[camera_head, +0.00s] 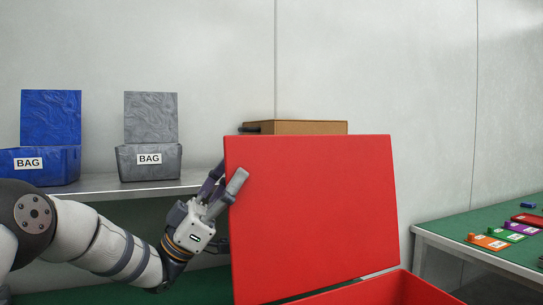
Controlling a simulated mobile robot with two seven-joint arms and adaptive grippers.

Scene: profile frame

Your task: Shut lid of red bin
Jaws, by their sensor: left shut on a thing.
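The red bin (400,289) is at the bottom centre-right, with only its upper part in view. Its red lid (312,215) stands up, tilted open, as a large flat panel. My left gripper (234,188) is at the lid's upper left edge. It is shut on that edge, with one finger in front of the panel and the rest partly behind it. My right gripper is not in view.
A shelf (100,188) at the left holds a blue bin (50,165) and a grey bin (150,165), both with lids up. A brown box (300,127) is behind the red lid. A green-topped table (465,230) with small coloured items stands at the right.

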